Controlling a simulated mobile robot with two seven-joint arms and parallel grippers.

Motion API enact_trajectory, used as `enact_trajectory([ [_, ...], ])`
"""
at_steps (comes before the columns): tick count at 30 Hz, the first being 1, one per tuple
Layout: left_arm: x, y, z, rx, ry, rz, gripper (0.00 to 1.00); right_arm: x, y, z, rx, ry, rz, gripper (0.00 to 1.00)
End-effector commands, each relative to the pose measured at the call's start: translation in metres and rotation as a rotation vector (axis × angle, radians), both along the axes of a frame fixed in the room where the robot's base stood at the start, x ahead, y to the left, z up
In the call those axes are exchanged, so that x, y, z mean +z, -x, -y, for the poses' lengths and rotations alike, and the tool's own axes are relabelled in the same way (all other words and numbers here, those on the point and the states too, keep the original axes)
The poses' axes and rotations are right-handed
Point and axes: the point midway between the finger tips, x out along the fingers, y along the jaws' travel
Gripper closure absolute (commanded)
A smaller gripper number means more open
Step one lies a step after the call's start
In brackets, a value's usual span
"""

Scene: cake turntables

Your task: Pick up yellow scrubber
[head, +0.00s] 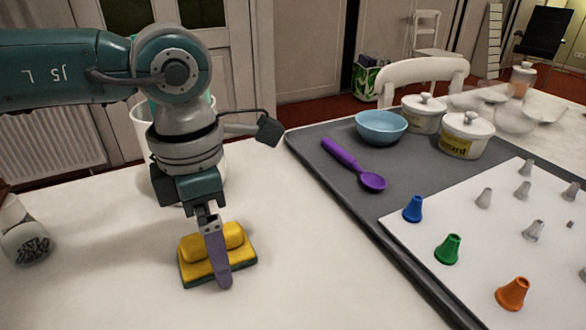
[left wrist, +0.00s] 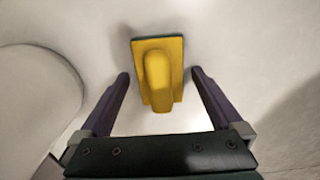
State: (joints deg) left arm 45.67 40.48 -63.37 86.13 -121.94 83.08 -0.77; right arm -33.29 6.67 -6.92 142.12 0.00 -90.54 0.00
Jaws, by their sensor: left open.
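The yellow scrubber (head: 198,246) lies on the white table, with a raised yellow grip on top and a dark green edge underneath. My left gripper (head: 218,282) points down over it in the head view, and one finger hides part of it. In the left wrist view the scrubber (left wrist: 157,75) sits ahead of and between the two open fingers of the left gripper (left wrist: 160,82), with a gap on each side. My right gripper is not in view.
A white container (head: 143,125) stands behind my left arm. A grey mat (head: 300,148) on the right bears a blue bowl (head: 381,127), a purple scoop (head: 345,158), lidded jars (head: 466,135) and several piping tips (head: 448,249). A jar (head: 22,232) lies at far left. Table front is clear.

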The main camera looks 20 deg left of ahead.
Motion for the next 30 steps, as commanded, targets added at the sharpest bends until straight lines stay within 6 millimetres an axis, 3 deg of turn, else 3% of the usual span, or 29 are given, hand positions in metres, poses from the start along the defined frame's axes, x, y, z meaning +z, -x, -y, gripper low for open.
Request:
enact_trajectory([
  [6, -0.0003, 0.0, 0.0001, 0.0, 0.0, 0.0, 0.02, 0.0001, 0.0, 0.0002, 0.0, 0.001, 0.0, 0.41],
  [26, 0.0001, 0.0, 0.0, 0.0, 0.0, 0.0, 0.77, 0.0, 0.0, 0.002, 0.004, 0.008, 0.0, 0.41],
  [30, 0.0002, -0.0001, 0.0001, 0.0, 0.001, 0.001, 0.8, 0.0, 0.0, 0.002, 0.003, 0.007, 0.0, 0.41],
])
